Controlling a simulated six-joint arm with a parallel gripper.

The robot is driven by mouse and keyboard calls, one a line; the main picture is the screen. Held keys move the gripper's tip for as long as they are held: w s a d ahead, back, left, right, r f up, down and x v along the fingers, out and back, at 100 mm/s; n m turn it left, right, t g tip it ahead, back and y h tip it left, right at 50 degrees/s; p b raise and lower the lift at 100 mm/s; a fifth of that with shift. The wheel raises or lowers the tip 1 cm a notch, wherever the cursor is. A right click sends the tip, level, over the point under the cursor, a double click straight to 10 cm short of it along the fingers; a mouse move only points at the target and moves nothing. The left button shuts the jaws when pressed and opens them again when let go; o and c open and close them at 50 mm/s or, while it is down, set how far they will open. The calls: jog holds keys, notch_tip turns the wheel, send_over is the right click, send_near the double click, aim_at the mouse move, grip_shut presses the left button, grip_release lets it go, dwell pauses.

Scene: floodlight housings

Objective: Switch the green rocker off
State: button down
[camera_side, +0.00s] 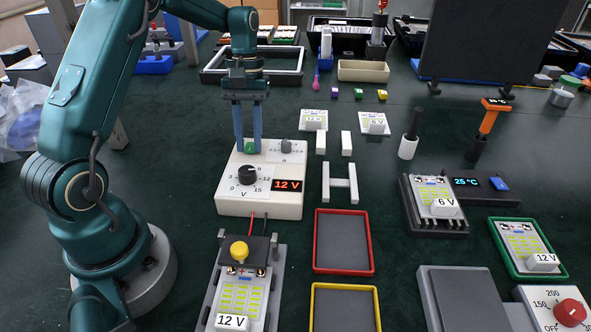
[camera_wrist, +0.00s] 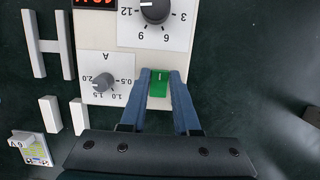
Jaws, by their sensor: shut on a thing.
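The green rocker (camera_wrist: 158,84) sits on the top face of the white power supply (camera_side: 228,202). In the wrist view it lies between the two blue fingers of my gripper (camera_wrist: 161,75), which is shut on it from both sides. In the side view my gripper (camera_side: 248,149) points straight down at the back of the supply, and the fingers partly hide the rocker. The red display (camera_side: 288,185) on the supply is lit and reads 12 V. The large black voltage knob (camera_side: 247,174) and a smaller grey current knob (camera_side: 286,146) are beside the rocker.
A fixture (camera_side: 240,285) with a yellow button and a 12 V panel stands in front of the supply, joined by wires. Red (camera_side: 316,240) and yellow (camera_side: 314,305) trays and white H-shaped blocks (camera_side: 340,190) lie to the right. Small lamp panels (camera_side: 314,118) stand behind right.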

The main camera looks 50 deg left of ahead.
aim_at(252, 145)
jog(key=shift+w+a, duration=0.1)
dwell(0.3)
jog(key=c, duration=0.6)
grip_release()
jog(key=shift+c, duration=0.2)
jog(key=shift+r, duration=0.1)
jog(key=shift+v, duration=2.5)
